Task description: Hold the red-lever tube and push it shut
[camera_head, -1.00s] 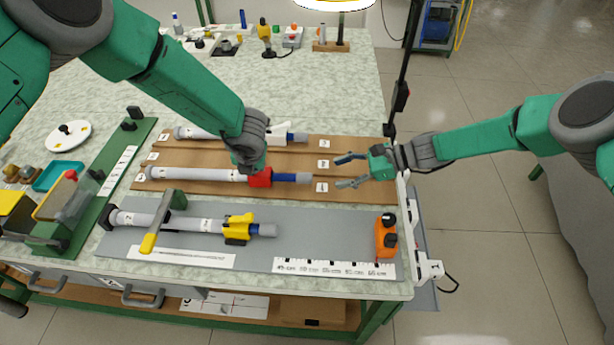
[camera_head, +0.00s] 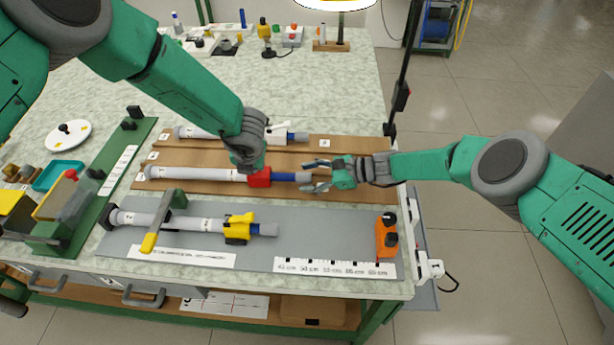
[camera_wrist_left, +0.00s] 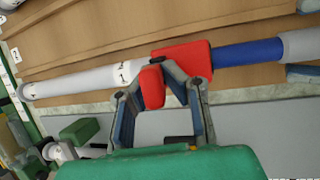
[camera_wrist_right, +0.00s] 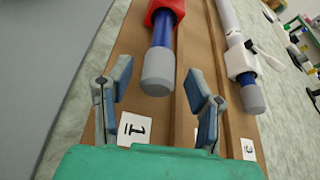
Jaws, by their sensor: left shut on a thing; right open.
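The red-lever tube lies on a brown board, with a white-grey body (camera_head: 200,174), a red clamp (camera_head: 260,178), a blue rod (camera_head: 286,177) and a grey end cap (camera_wrist_right: 157,72). Part of the blue rod is exposed between clamp and cap. My left gripper (camera_head: 250,168) is shut on the red clamp and its lever; its fingers show around the red part in the left wrist view (camera_wrist_left: 165,75). My right gripper (camera_head: 307,177) is open at the cap end. In the right wrist view its fingers (camera_wrist_right: 158,85) stand either side of the cap, apart from it.
A white-clamp tube (camera_head: 195,133) lies on the board behind. A yellow-clamp tube (camera_head: 200,223) lies in front on the grey mat (camera_head: 260,255), under a green and yellow lever arm (camera_head: 165,218). An orange block (camera_head: 386,238) stands at front right.

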